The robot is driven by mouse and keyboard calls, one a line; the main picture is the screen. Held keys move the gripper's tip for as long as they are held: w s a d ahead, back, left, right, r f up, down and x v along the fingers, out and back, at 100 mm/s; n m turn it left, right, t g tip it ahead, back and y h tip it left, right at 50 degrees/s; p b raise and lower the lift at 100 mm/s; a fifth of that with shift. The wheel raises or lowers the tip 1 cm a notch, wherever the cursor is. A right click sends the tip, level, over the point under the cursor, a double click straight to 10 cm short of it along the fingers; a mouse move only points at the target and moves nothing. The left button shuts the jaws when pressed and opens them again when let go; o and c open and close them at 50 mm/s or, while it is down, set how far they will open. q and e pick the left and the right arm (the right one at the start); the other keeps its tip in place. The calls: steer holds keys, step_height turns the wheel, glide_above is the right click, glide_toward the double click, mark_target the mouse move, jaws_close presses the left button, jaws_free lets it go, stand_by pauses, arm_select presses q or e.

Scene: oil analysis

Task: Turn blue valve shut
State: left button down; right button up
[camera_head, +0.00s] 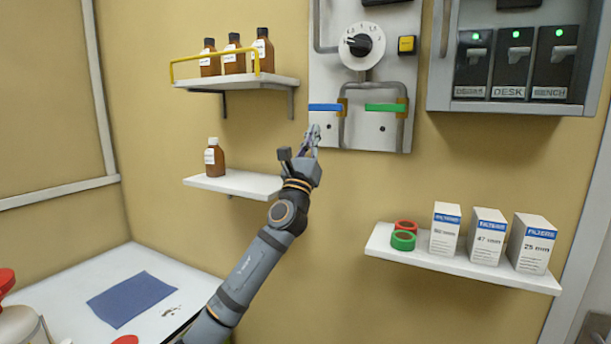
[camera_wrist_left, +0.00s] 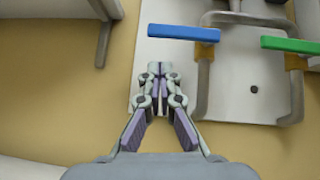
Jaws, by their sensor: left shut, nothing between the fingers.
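The blue valve handle (camera_head: 325,107) is a flat bar on the grey wall panel, lying horizontal across its pipe. It also shows in the left wrist view (camera_wrist_left: 184,33), level and above the fingers. The green valve handle (camera_head: 385,107) is to its right, also horizontal. My left gripper (camera_head: 312,132) is shut and empty, just below the blue handle; a gap shows between fingertips and handle in the left wrist view (camera_wrist_left: 154,70). My right gripper is not in view.
A dial (camera_head: 362,46) and yellow button (camera_head: 407,45) are higher on the panel. A shelf with brown bottles (camera_head: 233,60) is at upper left, a shelf with one bottle (camera_head: 214,158) below. Boxes (camera_head: 487,236) stand on the right shelf. A switch cabinet (camera_head: 515,105) is at upper right.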

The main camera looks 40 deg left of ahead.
arm_select(q)
steer(key=b+v, duration=0.6)
steer(key=v, duration=0.4)
steer(key=shift+f+h+b, duration=0.3)
steer(key=shift+f+b, duration=0.05)
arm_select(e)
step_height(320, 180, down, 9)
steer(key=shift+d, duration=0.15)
arm_select(q)
steer(key=shift+s+a, duration=0.15)
steer(key=shift+a, duration=0.1)
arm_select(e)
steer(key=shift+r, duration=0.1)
arm_select(q)
steer(key=shift+f, duration=0.1)
